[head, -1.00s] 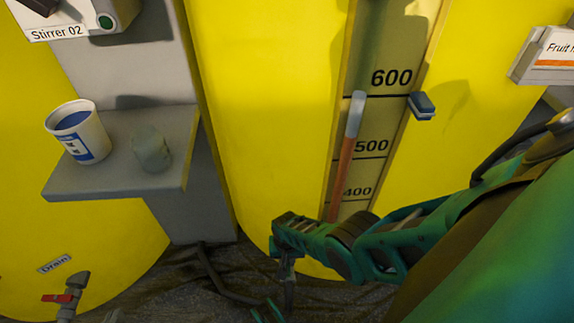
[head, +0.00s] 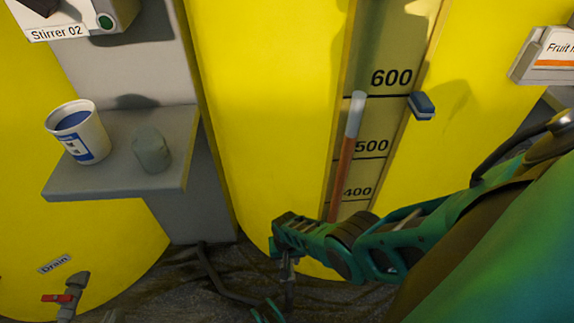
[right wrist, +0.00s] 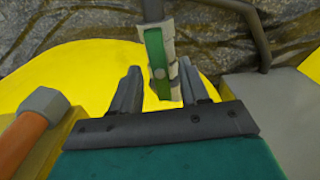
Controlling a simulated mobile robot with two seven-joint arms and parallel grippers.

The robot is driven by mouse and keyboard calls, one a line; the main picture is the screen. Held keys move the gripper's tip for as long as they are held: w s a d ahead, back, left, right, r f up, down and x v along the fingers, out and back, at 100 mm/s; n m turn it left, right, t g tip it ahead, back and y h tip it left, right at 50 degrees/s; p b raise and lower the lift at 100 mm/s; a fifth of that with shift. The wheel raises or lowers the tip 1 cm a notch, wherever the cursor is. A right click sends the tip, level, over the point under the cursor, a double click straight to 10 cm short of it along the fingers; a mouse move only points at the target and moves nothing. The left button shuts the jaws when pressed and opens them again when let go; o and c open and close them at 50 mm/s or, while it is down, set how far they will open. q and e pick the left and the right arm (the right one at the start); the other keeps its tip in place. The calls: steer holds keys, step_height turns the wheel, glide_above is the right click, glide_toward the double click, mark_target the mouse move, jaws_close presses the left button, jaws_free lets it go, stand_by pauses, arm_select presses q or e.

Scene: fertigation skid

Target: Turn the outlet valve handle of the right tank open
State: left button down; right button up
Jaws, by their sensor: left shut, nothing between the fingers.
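The right tank (head: 270,110) is the yellow one with the level scale. In the right wrist view a green valve handle (right wrist: 155,52) on a grey valve body (right wrist: 185,80) hangs from a pipe in front of the yellow tank. My right gripper (right wrist: 159,72) is open, its two fingers apart on either side of the handle. I see no clear grip on it. In the head view my right arm covers the tank's lower part and mostly hides this valve.
A red-handled drain valve (head: 65,297) is at lower left. A grey shelf (head: 115,185) carries a white cup (head: 77,132) and a grey-green pot (head: 150,150). An orange level tube with a grey nut (right wrist: 43,103) is left of the right gripper. A dark hose (head: 215,275) lies low.

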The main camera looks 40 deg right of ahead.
steer(key=shift+r+p, duration=0.55)
steer(key=shift+r, duration=0.05)
arm_select(q)
step_height(320, 180, up, 8)
steer(key=a+p, duration=0.1)
steer(key=p, duration=0.9)
steer(key=shift+s+a+y, duration=0.4)
steer(key=shift+s, duration=0.05)
arm_select(e)
step_height(320, 180, up, 12)
arm_select(q)
steer(key=shift+d, duration=0.15)
arm_select(e)
steer(key=shift+f, duration=0.15)
arm_select(q)
steer(key=shift+w, duration=0.1)
